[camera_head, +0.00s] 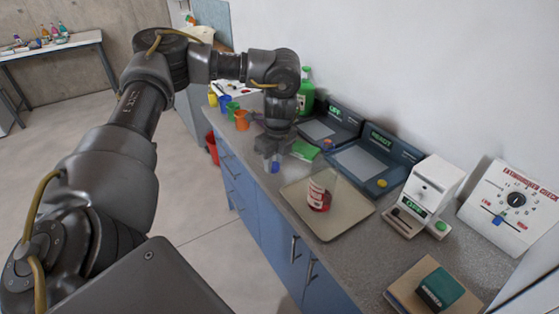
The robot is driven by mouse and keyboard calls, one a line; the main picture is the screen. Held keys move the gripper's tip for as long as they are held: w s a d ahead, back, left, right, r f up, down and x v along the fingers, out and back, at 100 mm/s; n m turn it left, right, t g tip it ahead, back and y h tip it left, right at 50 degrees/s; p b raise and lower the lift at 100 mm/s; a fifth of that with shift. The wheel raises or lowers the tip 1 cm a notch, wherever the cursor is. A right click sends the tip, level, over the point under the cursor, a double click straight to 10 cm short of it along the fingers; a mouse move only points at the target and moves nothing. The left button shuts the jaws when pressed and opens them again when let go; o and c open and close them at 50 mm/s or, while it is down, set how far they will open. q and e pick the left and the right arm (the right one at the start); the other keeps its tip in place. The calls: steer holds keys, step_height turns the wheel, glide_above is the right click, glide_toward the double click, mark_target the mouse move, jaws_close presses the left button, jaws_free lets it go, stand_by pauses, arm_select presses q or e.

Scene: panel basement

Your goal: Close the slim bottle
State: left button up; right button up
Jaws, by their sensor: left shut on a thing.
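A clear bottle (321,190) with red contents and a pale label stands upright on a beige tray (340,223) on the counter; it looks like the slim bottle. No cap shows on its top, but it is too small to be sure. My left gripper (273,161) points down over the counter, to the left of and behind the tray. It is shut on a small blue thing (274,168), which may be a cap; the fingers partly hide it. The gripper is apart from the bottle. My right gripper is not in view.
Behind the tray stand two dark panel devices (372,162), a green pad (304,150) and a green bottle (306,92). A white device (428,194) and a dial panel (513,205) stand at the right. Colored cups (241,120) are at the far left end.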

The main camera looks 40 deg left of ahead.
arm_select(q)
steer(key=shift+s+d+r, duration=0.25)
steer(key=shift+s, duration=0.3)
steer(key=shift+s+d+r, duration=0.25)
steer(key=shift+s+r, duration=0.05)
steer(key=shift+s, duration=0.25)
steer(key=shift+s+d+r, duration=0.25)
steer(key=shift+s, duration=0.3)
steer(key=d+r+n, duration=0.4)
steer(key=d+n, duration=0.4)
steer(key=d, duration=0.1)
steer(key=d+r+n+g+h, duration=0.1)
steer(key=d+r+n, duration=0.3)
steer(key=d+n, duration=0.3)
steer(key=shift+d+n+g, duration=0.3)
steer(key=shift+d+n, duration=0.1)
steer(key=shift+d, duration=0.6)
steer(key=shift+a+r, duration=0.1)
